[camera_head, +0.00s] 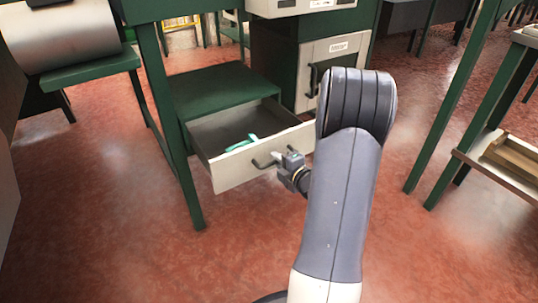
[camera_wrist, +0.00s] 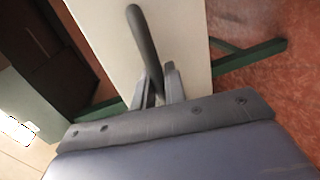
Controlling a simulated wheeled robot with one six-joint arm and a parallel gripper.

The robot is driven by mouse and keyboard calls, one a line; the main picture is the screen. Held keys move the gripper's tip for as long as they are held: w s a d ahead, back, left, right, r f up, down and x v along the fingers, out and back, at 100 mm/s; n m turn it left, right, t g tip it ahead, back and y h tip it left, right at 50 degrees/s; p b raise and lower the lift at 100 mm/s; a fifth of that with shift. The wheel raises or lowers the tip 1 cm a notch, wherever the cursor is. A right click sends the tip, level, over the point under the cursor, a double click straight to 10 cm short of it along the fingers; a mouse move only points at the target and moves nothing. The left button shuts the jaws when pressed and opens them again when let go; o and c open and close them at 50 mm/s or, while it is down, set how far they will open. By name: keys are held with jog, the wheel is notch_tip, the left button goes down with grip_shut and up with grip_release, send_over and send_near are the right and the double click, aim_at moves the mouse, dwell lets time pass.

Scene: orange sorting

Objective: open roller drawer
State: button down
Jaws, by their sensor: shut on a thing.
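The roller drawer (camera_head: 225,177) is a pale-fronted drawer in a low green cabinet (camera_head: 215,85). It stands pulled out, and its inside shows from above. A green item (camera_head: 243,143) lies in it. My gripper (camera_head: 283,160) is at the drawer's front, shut on the dark bar handle (camera_head: 262,164). In the wrist view my gripper's two fingers (camera_wrist: 160,88) close around the lower part of the handle (camera_wrist: 141,35). The pale drawer front (camera_wrist: 190,45) fills the middle of that view behind them. Part of the handle is hidden by the fingers.
A green table leg (camera_head: 172,140) stands close to the drawer's left side. A second cabinet with a pale front (camera_head: 335,52) and dark handle is behind, to the right. A shelf with a wooden item (camera_head: 515,155) is at the far right. The red floor before the drawer is clear.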

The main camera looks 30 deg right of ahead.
jog(key=shift+v, duration=0.95)
jog(key=shift+f, duration=0.25)
jog(key=c, duration=1.5)
grip_release()
jog(key=shift+c, duration=0.2)
jog(key=p+v, duration=0.2)
jog(key=v, duration=0.8)
jog(key=shift+s, duration=0.4)
jog(key=shift+w, duration=0.1)
